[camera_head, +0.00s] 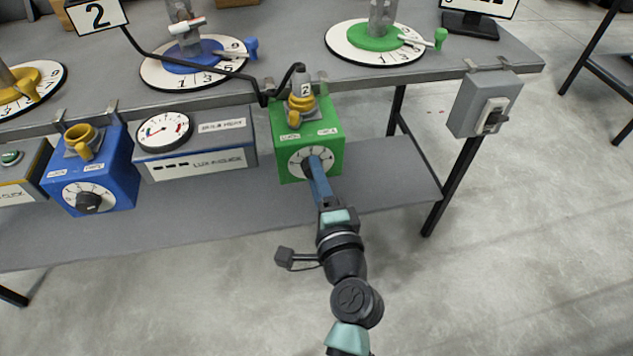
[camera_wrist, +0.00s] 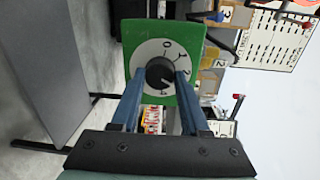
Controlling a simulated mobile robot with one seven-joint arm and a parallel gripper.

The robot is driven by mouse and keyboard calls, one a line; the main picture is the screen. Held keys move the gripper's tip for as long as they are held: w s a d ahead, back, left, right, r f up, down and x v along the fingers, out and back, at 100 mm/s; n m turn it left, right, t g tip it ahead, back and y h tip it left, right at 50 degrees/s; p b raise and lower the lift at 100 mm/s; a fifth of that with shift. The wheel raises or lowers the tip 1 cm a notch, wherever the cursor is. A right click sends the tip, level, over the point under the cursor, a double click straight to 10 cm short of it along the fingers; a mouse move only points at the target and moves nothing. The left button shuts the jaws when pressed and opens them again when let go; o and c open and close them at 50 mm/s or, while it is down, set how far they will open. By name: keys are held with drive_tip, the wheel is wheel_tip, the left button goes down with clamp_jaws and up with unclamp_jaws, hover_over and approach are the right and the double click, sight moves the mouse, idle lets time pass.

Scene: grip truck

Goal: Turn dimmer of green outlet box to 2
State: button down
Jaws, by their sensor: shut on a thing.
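The green outlet box (camera_head: 334,150) hangs at the front edge of the table. Its white round dial carries a black dimmer knob, mostly hidden behind my gripper (camera_head: 312,165) in the head view. In the wrist view the green box (camera_wrist: 190,38) looks turned sideways, and the black knob (camera_wrist: 159,72) sits between my two blue fingers (camera_wrist: 158,82). My gripper is shut on the knob. The numerals 0, 1 and 2 show on the dial (camera_wrist: 150,50). I cannot make out the knob's pointer clearly.
A blue outlet box (camera_head: 122,165) and a LUX meter box (camera_head: 200,163) hang to the left. A grey switch box (camera_head: 468,105) is on the table's right corner. A black cable runs above the green box. A grey lower shelf (camera_head: 390,190) lies behind my gripper.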

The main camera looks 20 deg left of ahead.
drive_tip(key=n+b, duration=0.2)
drive_tip(key=n, duration=0.2)
drive_tip(key=shift+n+b, duration=0.3)
drive_tip(key=shift+n, duration=0.1)
idle(0.5)
drive_tip(key=shift+c, duration=2)
unclamp_jaws()
drive_tip(key=v, duration=1.3)
drive_tip(key=shift+a, duration=0.15)
